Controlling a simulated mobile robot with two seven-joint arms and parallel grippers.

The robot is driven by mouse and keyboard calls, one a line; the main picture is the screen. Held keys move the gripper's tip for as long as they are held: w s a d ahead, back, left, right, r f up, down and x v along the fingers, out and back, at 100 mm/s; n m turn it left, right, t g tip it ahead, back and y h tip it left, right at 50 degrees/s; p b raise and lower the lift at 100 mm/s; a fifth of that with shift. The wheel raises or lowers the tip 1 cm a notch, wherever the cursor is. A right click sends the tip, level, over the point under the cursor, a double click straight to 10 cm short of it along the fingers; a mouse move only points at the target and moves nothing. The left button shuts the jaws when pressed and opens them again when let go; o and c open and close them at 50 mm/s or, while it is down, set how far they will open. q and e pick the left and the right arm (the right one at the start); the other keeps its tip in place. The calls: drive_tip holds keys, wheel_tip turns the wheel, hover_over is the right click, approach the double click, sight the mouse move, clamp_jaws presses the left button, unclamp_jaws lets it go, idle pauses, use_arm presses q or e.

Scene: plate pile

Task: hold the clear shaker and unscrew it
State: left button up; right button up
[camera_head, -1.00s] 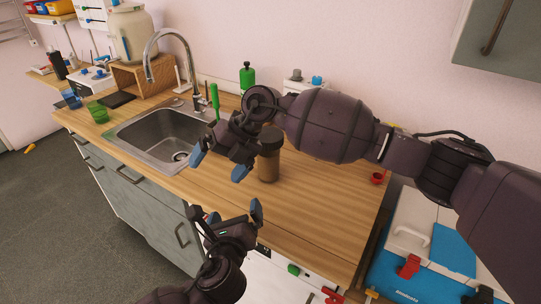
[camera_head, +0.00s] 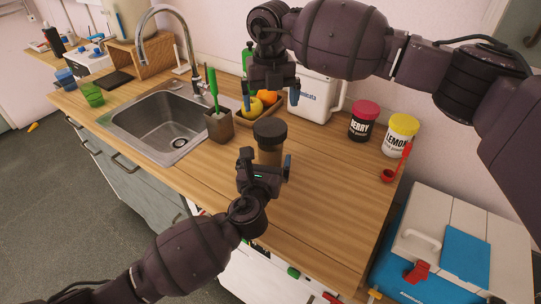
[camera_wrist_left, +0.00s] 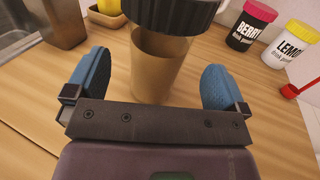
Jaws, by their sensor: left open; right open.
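The clear shaker (camera_head: 270,153) has a brownish see-through body and a dark ribbed lid (camera_head: 270,131). It stands upright on the wooden counter (camera_head: 320,205). My left gripper (camera_head: 265,165) is open at its near side. In the left wrist view the shaker body (camera_wrist_left: 155,65) stands between the two blue fingertips (camera_wrist_left: 156,82), with gaps on both sides. The lid (camera_wrist_left: 170,12) is cut off by the top edge there. My right gripper (camera_head: 268,96) is open and empty, above and behind the shaker, near the fruit tray.
A berry tub (camera_head: 363,122), a lemon tub (camera_head: 400,138) and a red scoop (camera_head: 389,174) stand to the right. A brush holder (camera_head: 218,126), a fruit tray (camera_head: 246,121) and a sink (camera_head: 160,128) are to the left. A white container (camera_head: 318,98) stands behind. The counter's front right is clear.

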sight(268, 155)
use_arm(q)
drive_tip(key=shift+x, duration=2.35)
drive_tip(key=c, duration=1.4)
drive_tip(key=shift+c, duration=1.4)
use_arm(e)
drive_tip(key=shift+s+f, duration=0.1)
drive_tip(key=shift+f, duration=0.05)
use_arm(q)
drive_tip(key=shift+c, duration=0.3)
use_arm(e)
drive_tip(key=shift+a, duration=0.2)
drive_tip(key=m, duration=1)
drive_tip(key=shift+d+r, duration=0.1)
drive_tip(key=shift+r, duration=0.1)
drive_tip(key=m, duration=0.3)
drive_tip(key=shift+f, duration=4)
